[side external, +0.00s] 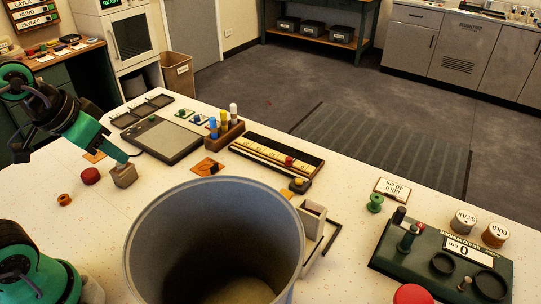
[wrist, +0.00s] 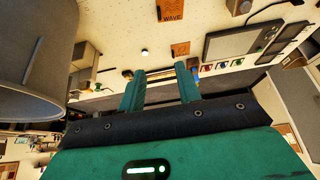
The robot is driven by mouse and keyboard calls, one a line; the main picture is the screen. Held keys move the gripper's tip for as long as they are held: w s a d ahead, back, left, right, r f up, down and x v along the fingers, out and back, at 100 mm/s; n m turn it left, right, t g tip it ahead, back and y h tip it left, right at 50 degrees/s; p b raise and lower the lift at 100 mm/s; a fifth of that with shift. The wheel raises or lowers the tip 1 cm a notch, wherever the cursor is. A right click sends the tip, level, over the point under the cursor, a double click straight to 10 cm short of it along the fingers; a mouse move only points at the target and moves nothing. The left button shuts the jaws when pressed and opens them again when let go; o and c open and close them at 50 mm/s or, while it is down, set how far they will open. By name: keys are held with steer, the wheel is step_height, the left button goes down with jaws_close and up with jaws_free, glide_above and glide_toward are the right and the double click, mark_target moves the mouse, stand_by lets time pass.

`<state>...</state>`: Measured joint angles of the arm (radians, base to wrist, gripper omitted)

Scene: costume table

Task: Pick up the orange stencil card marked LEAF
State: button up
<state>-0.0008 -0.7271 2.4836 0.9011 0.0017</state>
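Orange cards lie flat on the pale speckled table. One card (side external: 208,167) is in the middle of the side view, with a dark mark that I cannot read. Another orange card (side external: 93,157) shows partly behind my arm. In the wrist view, one orange card (wrist: 172,11) reads WAVE, and a second orange card (wrist: 180,50) has a mark too small to read. I cannot tell which card is LEAF. My gripper (wrist: 160,86) has its fingers apart with nothing seen between them. In the side view, my gripper (side external: 123,160) is above the table at the left, apart from the middle card.
A large grey bin (side external: 150,235) stands at the front. A small wooden block (side external: 124,176) shows just below my gripper; I cannot tell whether they touch. A red ball (side external: 90,176) is beside it. A grey pad (side external: 160,140) and marker holder (side external: 222,134) are behind.

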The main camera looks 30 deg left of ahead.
steer(key=w+g, duration=0.2)
steer(key=w, duration=0.7)
steer(key=g, duration=0.3)
glide_toward(216, 164)
steer(key=shift+s+f+m, duration=0.15)
steer(key=shift+m, duration=0.15)
steer(key=shift+w+f+g, duration=0.25)
steer(key=shift+f+g, duration=0.05)
steer(key=shift+f, duration=1.4)
steer(key=shift+f, duration=0.1)
steer(key=shift+w+f, duration=0.1)
steer(key=shift+f, duration=2.4)
